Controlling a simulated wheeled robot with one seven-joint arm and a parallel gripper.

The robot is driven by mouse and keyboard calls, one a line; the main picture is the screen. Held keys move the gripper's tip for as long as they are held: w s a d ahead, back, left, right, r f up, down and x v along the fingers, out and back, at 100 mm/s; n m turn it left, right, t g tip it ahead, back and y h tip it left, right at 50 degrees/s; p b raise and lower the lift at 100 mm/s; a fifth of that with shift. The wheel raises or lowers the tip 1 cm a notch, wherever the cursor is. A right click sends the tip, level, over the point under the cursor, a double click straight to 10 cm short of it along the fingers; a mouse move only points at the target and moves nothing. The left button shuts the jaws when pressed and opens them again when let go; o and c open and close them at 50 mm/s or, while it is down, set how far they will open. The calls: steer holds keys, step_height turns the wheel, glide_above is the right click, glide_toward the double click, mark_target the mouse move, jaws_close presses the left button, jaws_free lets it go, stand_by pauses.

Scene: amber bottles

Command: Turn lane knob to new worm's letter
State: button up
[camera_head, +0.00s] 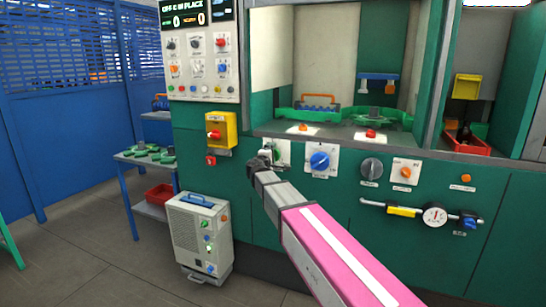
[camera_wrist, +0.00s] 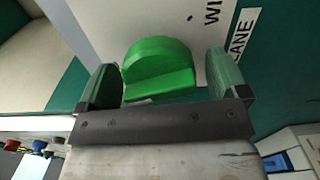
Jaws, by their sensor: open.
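The lane knob is a green round knob with a raised grip bar (camera_wrist: 158,68) on a white plate (camera_wrist: 90,25), beside a label reading "LANE" (camera_wrist: 243,32). In the wrist view it sits between the two fingers of my gripper (camera_wrist: 160,75), which are apart on either side of it. I cannot tell whether either finger touches it. In the head view my gripper (camera_head: 262,160) is at the white plate (camera_head: 284,152) on the green machine front and hides most of the knob. Letters "WI" show on the plate, partly cut off. I cannot make out a worm or its letter.
A blue knob (camera_head: 320,161) and a dark grey knob (camera_head: 371,168) are to the right on the panel. A yellow box with a red switch (camera_head: 215,134) is to the left. A dial gauge (camera_head: 434,215) is at lower right. A grey cabinet (camera_head: 203,235) stands on the floor.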

steer(key=v, duration=1)
steer(key=s+d+f+m+g, duration=0.4)
steer(key=d+f+g, duration=0.1)
steer(key=d+f, duration=0.45)
steer(key=s+d+f+m+g, duration=0.3)
steer(key=d+f+m+g, duration=0.1)
steer(key=d+f, duration=0.55)
steer(key=s+d+f+m+g+y, duration=0.3)
steer(key=s+d+f+g, duration=0.1)
steer(key=s+f, duration=0.3)
steer(key=s+d+f+m+g+y, duration=0.3)
steer(key=s+f, duration=0.4)
steer(key=s, duration=0.3)
steer(key=shift+s+d+m+g, duration=0.15)
steer(key=shift+d+m+g, duration=0.3)
steer(key=shift+d, duration=0.3)
